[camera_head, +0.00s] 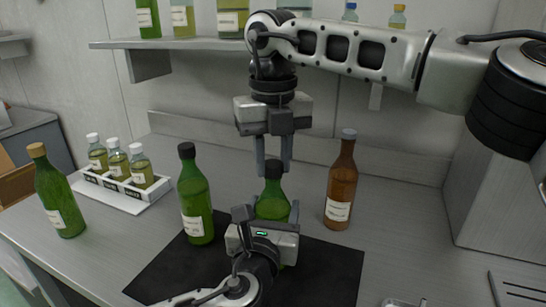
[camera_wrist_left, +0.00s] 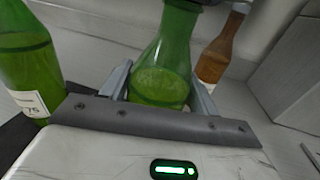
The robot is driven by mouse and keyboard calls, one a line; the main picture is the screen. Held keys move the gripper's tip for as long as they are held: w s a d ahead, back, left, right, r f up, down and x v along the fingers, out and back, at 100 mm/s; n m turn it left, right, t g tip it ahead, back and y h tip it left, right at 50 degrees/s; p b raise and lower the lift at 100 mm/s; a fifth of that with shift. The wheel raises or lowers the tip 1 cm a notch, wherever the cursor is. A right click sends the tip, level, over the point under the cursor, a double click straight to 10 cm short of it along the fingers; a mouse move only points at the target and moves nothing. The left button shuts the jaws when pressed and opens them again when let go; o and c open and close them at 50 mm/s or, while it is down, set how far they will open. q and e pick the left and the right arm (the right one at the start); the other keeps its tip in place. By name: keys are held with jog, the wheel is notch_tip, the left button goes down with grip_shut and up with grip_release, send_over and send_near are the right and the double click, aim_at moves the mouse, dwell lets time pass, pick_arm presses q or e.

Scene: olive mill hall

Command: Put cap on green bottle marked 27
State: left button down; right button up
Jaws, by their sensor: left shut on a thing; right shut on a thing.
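A green bottle (camera_head: 272,205) stands upright at the back of a black mat (camera_head: 310,270). My left gripper (camera_head: 272,212) is shut on its body from the front; in the left wrist view the fingers (camera_wrist_left: 160,92) flank the same bottle (camera_wrist_left: 160,75). No label or number shows on this bottle, as my left gripper covers its front. My right gripper (camera_head: 273,168) points straight down from above and is shut on a dark cap (camera_head: 273,170) at the mouth of this bottle. Whether the cap is fully seated cannot be told.
A black-capped green bottle (camera_head: 196,195) stands close left on the mat; a brown bottle (camera_head: 341,185) stands to the right. A cork-topped green bottle (camera_head: 58,195) is far left. A white rack (camera_head: 125,187) holds small jars. A shelf (camera_head: 170,43) runs above.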

pick_arm(q)
jog(key=shift+f, duration=0.15)
pick_arm(e)
jog(key=m, duration=0.5)
jog(key=o, duration=1.2)
jog(key=shift+c, duration=0.2)
notch_tip(320, 180, up, 12)
pick_arm(q)
jog(key=shift+c, duration=1.5)
grip_release()
jog(key=s+a+b, duration=0.1)
jog(key=s+a, duration=0.2)
jog(key=s, duration=1.2)
jog(key=shift+s, duration=0.35)
pick_arm(e)
jog(key=shift+f, duration=0.7)
